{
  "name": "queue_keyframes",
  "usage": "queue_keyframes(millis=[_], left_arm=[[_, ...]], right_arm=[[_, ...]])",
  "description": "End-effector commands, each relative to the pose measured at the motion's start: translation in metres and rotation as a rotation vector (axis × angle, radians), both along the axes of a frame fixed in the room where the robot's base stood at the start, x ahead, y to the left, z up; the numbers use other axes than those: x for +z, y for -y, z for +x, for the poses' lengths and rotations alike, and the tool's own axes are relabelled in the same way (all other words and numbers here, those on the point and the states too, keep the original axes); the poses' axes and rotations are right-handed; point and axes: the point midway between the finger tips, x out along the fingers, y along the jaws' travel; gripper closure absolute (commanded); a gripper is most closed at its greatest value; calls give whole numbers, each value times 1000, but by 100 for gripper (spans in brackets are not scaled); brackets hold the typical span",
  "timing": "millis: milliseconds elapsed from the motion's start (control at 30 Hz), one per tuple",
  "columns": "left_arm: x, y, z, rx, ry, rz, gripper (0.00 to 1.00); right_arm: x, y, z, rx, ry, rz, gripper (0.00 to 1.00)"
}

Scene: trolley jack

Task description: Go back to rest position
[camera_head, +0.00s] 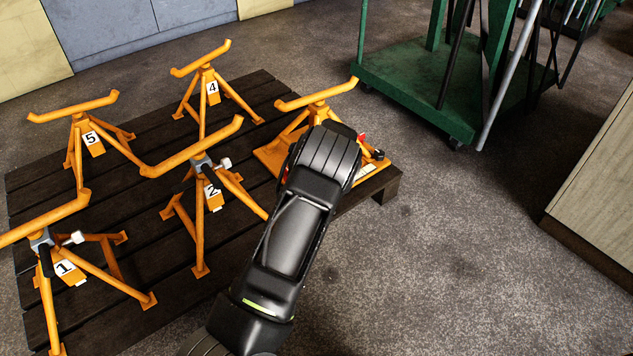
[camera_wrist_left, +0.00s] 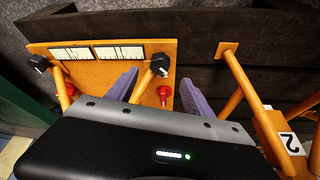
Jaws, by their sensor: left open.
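My left arm comes up from the bottom of the head view, and its black wrist covers part of an orange stand (camera_head: 318,97) at the right end of the pallet. In the left wrist view my left gripper (camera_wrist_left: 159,79) is open, its two purple fingers apart. An orange base plate (camera_wrist_left: 85,66) with black knobs, red parts and white labels lies beyond the fingers. A black knob (camera_wrist_left: 160,63) and a red part (camera_wrist_left: 164,93) show in the gap between the fingers. I cannot tell whether the fingers touch anything. My right gripper is not in view.
A green trolley (camera_head: 420,85) is at the upper right and a wooden cabinet (camera_head: 600,190) at the right edge. Floor (camera_head: 440,260) between them is clear.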

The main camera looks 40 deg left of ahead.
Motion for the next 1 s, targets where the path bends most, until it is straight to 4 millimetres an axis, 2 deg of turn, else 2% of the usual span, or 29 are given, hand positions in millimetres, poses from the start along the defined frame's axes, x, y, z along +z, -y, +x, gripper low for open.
queue_keyframes(millis=[367, 500, 567, 667, 767, 867, 900, 1000], left_arm=[[0, 0, 0, -4, -1, 1, 40], [3, -3, 11, -84, 21, 35, 40], [-7, -3, 7, -150, 21, 56, 40], [-44, 25, -14, -282, 3, 47, 40], [-82, 68, -50, -404, -19, 5, 40], [-114, 125, -96, -527, -38, -58, 40], [-123, 150, -117, -574, -43, -88, 40], [-135, 212, -167, -681, -50, -164, 40]], right_arm=[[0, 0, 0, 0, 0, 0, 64], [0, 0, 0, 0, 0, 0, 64], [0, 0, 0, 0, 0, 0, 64], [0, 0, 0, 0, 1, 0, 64], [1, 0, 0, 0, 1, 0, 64], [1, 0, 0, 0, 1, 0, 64], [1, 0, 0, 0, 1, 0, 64], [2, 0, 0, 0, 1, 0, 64]])
